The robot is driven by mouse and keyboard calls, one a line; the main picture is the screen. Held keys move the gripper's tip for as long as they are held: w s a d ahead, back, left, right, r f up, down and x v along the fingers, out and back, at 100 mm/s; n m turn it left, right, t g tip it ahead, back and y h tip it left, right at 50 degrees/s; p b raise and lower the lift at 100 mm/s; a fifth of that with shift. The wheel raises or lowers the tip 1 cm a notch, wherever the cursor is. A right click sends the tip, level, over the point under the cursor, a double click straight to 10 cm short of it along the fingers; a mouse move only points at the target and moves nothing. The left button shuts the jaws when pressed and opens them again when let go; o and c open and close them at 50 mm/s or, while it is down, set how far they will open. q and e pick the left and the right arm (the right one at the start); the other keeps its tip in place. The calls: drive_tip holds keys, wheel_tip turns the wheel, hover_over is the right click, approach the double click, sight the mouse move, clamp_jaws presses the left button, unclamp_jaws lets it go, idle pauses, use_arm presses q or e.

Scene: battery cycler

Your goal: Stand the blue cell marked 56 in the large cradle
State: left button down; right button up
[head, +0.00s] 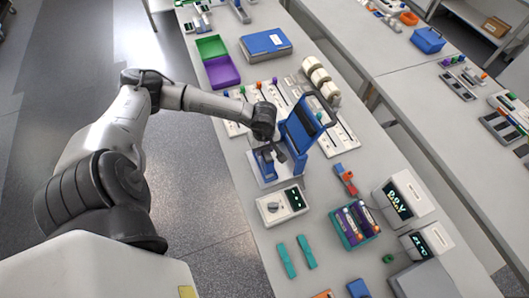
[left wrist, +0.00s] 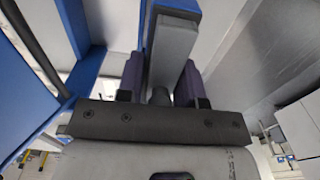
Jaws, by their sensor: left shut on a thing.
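My left gripper (head: 272,150) is over a blue fixture with a raised blue lid (head: 302,122), on the middle of the bench. In the left wrist view, my left gripper's purple-padded fingers (left wrist: 160,85) are shut on a grey-faced block (left wrist: 172,52). Blue shows at its far edge. No number 56 can be read, so I cannot tell whether this is the blue cell. Blue upright parts (head: 264,163) stand under the gripper on a pale base plate; the hand partly hides them. I cannot tell which part is the large cradle. My right gripper is not in view.
A white meter box (head: 282,206) stands just in front of the fixture. Green and purple bins (head: 221,70) and white rolls (head: 320,78) are behind.

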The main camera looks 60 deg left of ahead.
use_arm(q)
drive_tip(key=shift+w+f, duration=0.2)
drive_tip(key=shift+f, duration=0.05)
wheel_tip(320, 180, down, 3)
drive_tip(key=shift+r+p, duration=0.1)
drive_tip(key=shift+p, duration=0.25)
drive_tip(key=shift+f, duration=0.4)
drive_tip(key=shift+f, duration=0.1)
